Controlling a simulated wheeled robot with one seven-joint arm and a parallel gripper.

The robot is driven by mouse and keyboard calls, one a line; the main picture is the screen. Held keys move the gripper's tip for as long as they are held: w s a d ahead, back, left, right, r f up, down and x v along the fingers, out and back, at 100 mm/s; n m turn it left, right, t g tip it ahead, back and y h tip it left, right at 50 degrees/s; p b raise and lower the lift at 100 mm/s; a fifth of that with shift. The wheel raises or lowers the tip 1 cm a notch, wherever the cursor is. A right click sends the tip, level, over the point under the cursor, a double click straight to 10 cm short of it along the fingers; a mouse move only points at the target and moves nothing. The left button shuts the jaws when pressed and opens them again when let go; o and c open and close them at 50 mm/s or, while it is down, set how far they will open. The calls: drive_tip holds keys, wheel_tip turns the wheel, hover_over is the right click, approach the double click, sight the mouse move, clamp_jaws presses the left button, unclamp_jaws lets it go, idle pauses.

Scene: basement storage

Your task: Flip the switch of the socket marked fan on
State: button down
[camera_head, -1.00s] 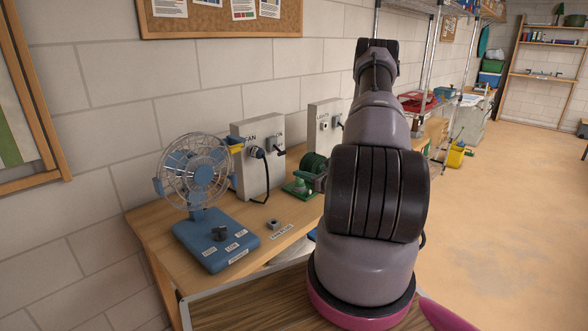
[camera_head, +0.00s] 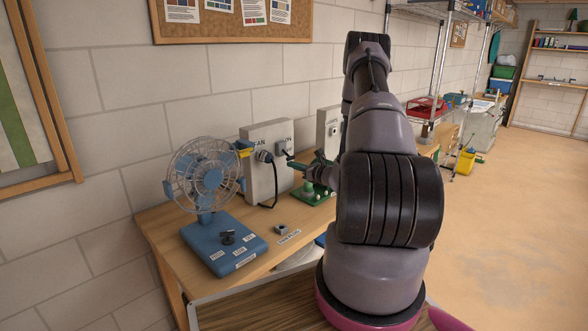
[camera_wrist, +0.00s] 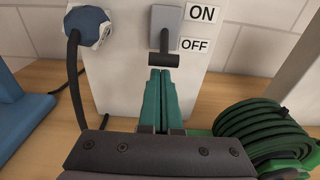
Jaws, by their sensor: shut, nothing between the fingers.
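The grey socket box (camera_head: 262,183) marked FAN stands on the wooden table behind the blue fan (camera_head: 208,180). Its plug (camera_wrist: 88,25) is in, with a dark cord hanging down. The box also shows in the wrist view (camera_wrist: 120,75). Its switch (camera_wrist: 165,40) has a dark lever with a crossbar, low beside the OFF label (camera_wrist: 195,46); the ON label (camera_wrist: 202,12) is above. My gripper (camera_wrist: 160,72) is shut and empty, its green fingertips just below the crossbar. Whether they touch it I cannot tell. In the head view my gripper (camera_head: 294,166) is at the box's right side.
A second grey box (camera_head: 328,125) stands further right, partly behind my arm. A coiled green hose (camera_wrist: 262,128) lies right of my fingers in the wrist view. The floor at right is open.

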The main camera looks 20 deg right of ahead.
drive_tip(key=shift+s+d+r+g+h, duration=0.1)
drive_tip(key=shift+s+r+g+h, duration=0.2)
drive_tip(key=shift+r+g, duration=0.55)
idle(0.3)
drive_tip(key=shift+r+g+h, duration=0.5)
drive_tip(key=shift+r+g, duration=0.95)
drive_tip(key=shift+r+g+h, duration=0.5)
drive_tip(key=shift+r+g, duration=0.9)
drive_tip(key=shift+r, duration=0.05)
drive_tip(key=shift+r, duration=0.15)
drive_tip(key=shift+d, duration=0.1)
